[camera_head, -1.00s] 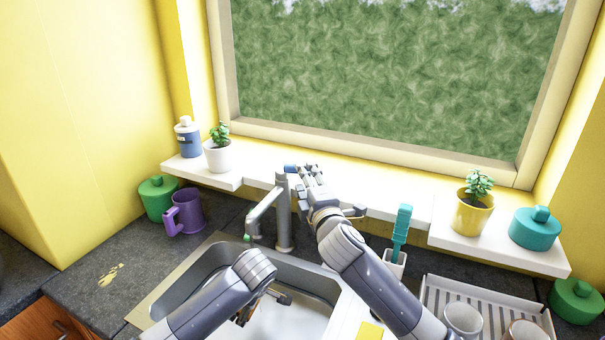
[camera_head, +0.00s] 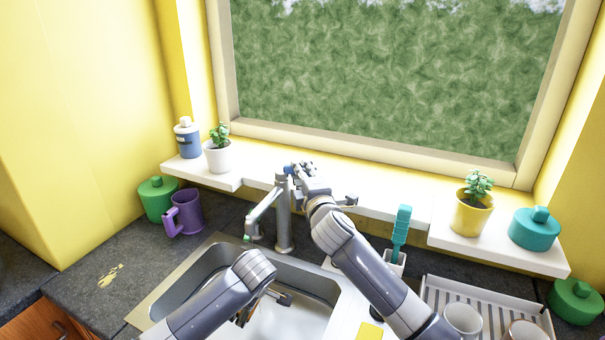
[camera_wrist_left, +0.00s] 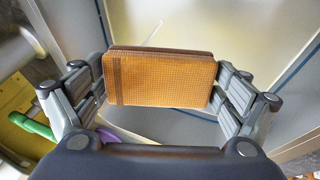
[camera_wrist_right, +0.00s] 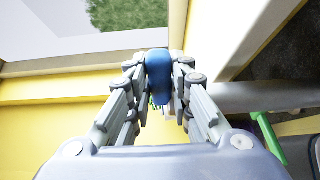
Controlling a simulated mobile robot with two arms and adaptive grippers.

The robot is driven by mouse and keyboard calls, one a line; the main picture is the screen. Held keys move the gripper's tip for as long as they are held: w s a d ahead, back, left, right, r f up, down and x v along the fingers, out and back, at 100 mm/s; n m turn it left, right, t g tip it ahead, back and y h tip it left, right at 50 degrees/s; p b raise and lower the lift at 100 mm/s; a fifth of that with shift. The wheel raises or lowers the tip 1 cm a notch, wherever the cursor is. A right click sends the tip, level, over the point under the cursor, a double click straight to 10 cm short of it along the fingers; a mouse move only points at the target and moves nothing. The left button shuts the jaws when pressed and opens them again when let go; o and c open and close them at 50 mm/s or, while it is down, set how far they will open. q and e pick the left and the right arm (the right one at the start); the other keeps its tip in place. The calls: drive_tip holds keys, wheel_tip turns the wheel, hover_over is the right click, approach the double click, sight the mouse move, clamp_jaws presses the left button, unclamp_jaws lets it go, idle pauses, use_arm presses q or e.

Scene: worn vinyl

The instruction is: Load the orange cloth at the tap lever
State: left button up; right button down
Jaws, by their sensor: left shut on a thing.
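The orange cloth (camera_wrist_left: 160,80) is a folded pad between the fingers of my left gripper (camera_wrist_left: 165,88) in the left wrist view. In the head view my left gripper (camera_head: 262,303) is low over the sink, and my forearm hides most of the cloth. The grey tap (camera_head: 284,215) stands behind the sink, with a blue-tipped lever (camera_head: 287,170) at its top. My right gripper (camera_head: 302,172) is at the tap's top. In the right wrist view the blue tip (camera_wrist_right: 158,72) lies between the open fingers; contact is unclear.
The steel sink (camera_head: 185,285) is below the arms. A white sill (camera_head: 390,205) behind the tap carries potted plants (camera_head: 473,203). A brush holder (camera_head: 396,262) and dish rack (camera_head: 490,292) stand to the right. A purple mug (camera_head: 186,212) stands left.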

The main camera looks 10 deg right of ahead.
drive_tip(key=m+h, duration=0.1)
drive_tip(key=s+m+h, duration=0.1)
drive_tip(key=h, duration=0.1)
drive_tip(key=a+m+h, duration=0.1)
drive_tip(key=h, duration=0.1)
drive_tip(key=shift+s, duration=0.15)
drive_tip(key=c, duration=1.4)
unclamp_jaws()
drive_tip(key=shift+c, duration=0.2)
drive_tip(key=s+a, duration=0.2)
drive_tip(key=s, duration=0.9)
drive_tip(key=shift+s+a, duration=0.15)
drive_tip(key=shift+s, duration=0.2)
